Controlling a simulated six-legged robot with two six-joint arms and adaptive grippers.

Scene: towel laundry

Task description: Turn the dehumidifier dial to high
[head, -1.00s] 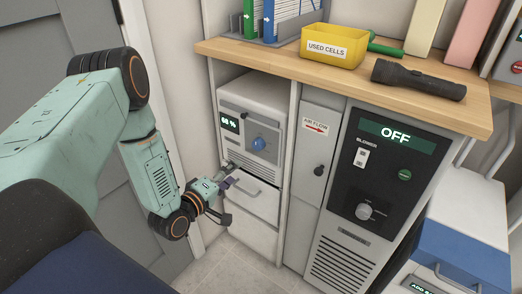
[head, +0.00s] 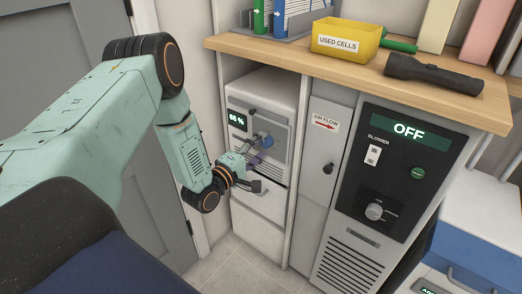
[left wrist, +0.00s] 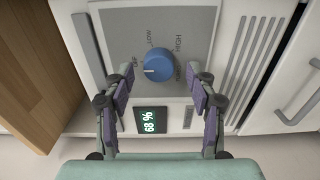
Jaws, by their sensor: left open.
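The dehumidifier (head: 262,105) is a white unit under the wooden counter, with a display reading 68 %. Its blue dial (head: 267,141) is on the front panel. In the left wrist view the dial (left wrist: 158,65) is upper centre, ringed by OFF, LOW, HIGH and another label I cannot read surely. Its white mark points left, nearest the OFF side. My left gripper (head: 257,150) is in front of the panel. In the left wrist view the gripper (left wrist: 162,82) is open, its fingers apart on either side, the dial showing beyond and between the tips. It holds nothing. My right gripper is out of view.
A grey airflow panel (head: 326,150) and a black blower panel (head: 390,180) reading OFF stand to the right. A yellow bin (head: 345,40) and a torch (head: 433,72) lie on the counter (head: 300,68). White drawers (head: 258,203) are below the dial.

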